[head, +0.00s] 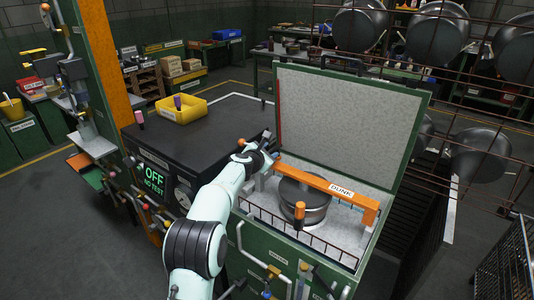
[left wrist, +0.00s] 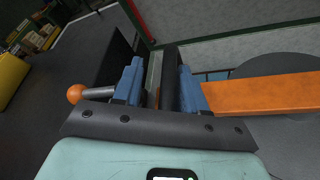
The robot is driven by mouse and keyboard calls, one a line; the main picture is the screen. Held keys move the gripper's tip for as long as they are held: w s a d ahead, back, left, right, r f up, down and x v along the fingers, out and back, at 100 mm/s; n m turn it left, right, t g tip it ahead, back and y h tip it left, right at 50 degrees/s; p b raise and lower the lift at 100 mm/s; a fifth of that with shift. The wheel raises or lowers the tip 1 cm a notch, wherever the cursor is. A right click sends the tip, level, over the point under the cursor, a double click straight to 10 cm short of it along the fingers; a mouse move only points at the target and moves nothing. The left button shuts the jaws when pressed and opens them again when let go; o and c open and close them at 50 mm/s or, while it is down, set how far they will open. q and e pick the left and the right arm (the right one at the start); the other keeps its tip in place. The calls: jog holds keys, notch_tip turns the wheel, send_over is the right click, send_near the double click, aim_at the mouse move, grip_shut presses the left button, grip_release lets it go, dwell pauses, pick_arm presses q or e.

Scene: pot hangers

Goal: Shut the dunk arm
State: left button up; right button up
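The dunk arm (head: 318,183) is an orange bar marked DUNK. It spans above a round dark pot (head: 304,201) in the open green tank (head: 300,247), from the left rim to an orange block at the right. In the left wrist view the orange bar (left wrist: 262,95) runs off to the right, beside the right finger. My left gripper (head: 264,152) is at the bar's left end. Its blue fingers (left wrist: 160,85) stand apart, with a dark post between them; I cannot tell whether they touch it. An orange ball knob (left wrist: 75,94) on a grey rod lies left of the fingers. My right gripper is out of view.
The tank's lid (head: 347,125) stands raised behind it. A black cabinet (head: 200,135) with a yellow bin (head: 181,109) adjoins at the left, its display reading OFF, NO TEST. Racks with hanging pans (head: 436,40) crowd the right.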

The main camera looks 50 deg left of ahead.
pick_arm(q)
jog(key=shift+s+d+r, duration=0.2)
jog(key=shift+s+d, duration=0.1)
jog(key=shift+s, duration=0.15)
jog(key=b+v, duration=0.2)
jog(key=v, duration=1)
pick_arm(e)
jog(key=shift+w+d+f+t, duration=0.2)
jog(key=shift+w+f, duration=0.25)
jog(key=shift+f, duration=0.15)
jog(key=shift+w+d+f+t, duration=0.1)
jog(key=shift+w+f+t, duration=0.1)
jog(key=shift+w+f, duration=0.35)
pick_arm(q)
jog(key=shift+s, duration=0.1)
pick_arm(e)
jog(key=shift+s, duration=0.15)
